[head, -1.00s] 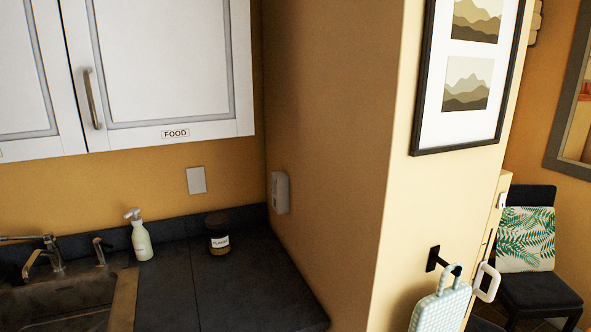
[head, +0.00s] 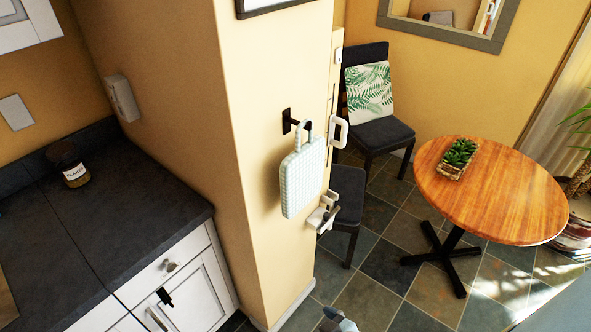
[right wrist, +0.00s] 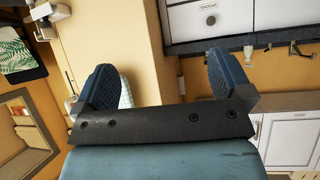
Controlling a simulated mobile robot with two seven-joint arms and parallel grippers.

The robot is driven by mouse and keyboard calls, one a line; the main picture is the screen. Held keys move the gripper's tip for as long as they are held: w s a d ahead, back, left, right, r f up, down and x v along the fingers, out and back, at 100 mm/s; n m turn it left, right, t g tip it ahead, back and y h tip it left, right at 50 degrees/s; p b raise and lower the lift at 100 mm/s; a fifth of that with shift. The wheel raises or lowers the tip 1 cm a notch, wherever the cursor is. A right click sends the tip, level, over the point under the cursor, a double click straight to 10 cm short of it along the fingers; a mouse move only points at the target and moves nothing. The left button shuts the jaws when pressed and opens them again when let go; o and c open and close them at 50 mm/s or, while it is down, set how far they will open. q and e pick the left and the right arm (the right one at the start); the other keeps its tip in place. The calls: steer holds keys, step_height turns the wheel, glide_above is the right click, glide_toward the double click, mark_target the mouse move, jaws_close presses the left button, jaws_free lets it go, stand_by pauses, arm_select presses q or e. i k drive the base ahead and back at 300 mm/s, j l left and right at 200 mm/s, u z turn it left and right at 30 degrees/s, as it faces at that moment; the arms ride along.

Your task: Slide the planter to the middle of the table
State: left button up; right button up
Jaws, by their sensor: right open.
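The planter (head: 451,171) is a small wooden box with green succulents. In the head view it stands upright on the round wooden table (head: 505,205), near the table's left edge. The table's middle, to the right of the planter, is bare. My right gripper (right wrist: 160,82) shows in the right wrist view with its two dark blue fingers wide apart and nothing between them. It is well away from the planter, which is not in that view. My left gripper is not in view.
A wall corner with a hanging pale bag (head: 303,178) stands between the dark counter (head: 110,220) and the table. Chairs (head: 375,130) stand left of the table. Tiled floor (head: 390,260) is open in front of it. A flakes jar (head: 70,168) sits on the counter.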

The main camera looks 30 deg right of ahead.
mark_target(456, 163)
steer(key=z, duration=2.05)
steer(key=i+l+u, duration=0.15)
steer(key=u, duration=0.2)
steer(key=i+l+u, duration=0.15)
steer(key=u, duration=0.25)
steer(key=i+l+u, duration=0.15)
steer(key=u, duration=0.2)
steer(key=i+l+u, duration=0.1)
steer(key=l, duration=0.25)
steer(key=i+l+u, duration=0.15)
steer(key=l, duration=0.25)
steer(key=i+l+u, duration=0.1)
steer(key=l, duration=0.25)
steer(key=i+l, duration=0.1)
steer(key=l, duration=0.3)
steer(key=i+l, duration=0.15)
steer(key=l, duration=0.25)
steer(key=i+l, duration=0.1)
steer(key=l, duration=0.3)
steer(key=i+l, duration=0.1)
steer(key=l, duration=0.3)
steer(key=i+l+u, duration=0.1)
steer(key=l, duration=0.3)
